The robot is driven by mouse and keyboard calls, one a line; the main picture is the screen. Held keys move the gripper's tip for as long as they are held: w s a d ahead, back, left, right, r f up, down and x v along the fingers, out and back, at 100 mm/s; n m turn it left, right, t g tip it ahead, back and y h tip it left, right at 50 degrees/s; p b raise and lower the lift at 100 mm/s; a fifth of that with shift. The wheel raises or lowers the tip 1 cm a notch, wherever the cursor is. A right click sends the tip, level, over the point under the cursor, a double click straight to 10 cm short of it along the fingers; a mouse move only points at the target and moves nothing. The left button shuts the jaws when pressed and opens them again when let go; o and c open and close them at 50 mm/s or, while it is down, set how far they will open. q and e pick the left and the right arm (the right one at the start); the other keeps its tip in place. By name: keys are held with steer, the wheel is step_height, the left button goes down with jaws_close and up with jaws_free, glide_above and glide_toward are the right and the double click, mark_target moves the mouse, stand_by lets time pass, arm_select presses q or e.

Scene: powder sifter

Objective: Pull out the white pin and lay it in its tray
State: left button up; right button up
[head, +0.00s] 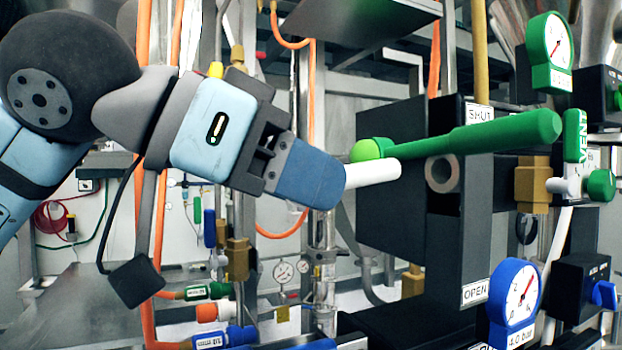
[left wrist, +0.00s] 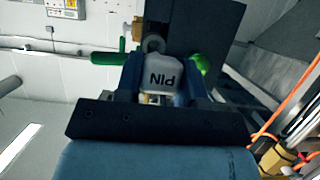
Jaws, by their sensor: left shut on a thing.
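My left gripper (head: 345,180) is shut on the white pin (head: 374,172), which sticks out of the blue fingertips toward the right. In the left wrist view the pin (left wrist: 161,77) sits between the fingers, with the letters "PIN" on its end. The pin's free end stops left of the grey-ringed hole (head: 443,173) in the black block (head: 428,220); a gap shows between them in the head view. I cannot clearly make out the pin's tray. My right gripper is not in view.
A long green lever (head: 480,138) with a round green knob (head: 366,150) runs close above the pin. A green gauge (head: 550,45), a blue gauge (head: 515,300) and a green VENT valve (head: 576,135) stand at the right. Orange hoses and pipes fill the background.

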arm_select(q)
steer(key=a, duration=0.1)
steer(key=s+a+b, duration=0.1)
steer(key=a, duration=0.3)
steer(key=shift+s, duration=0.4)
stand_by(0.3)
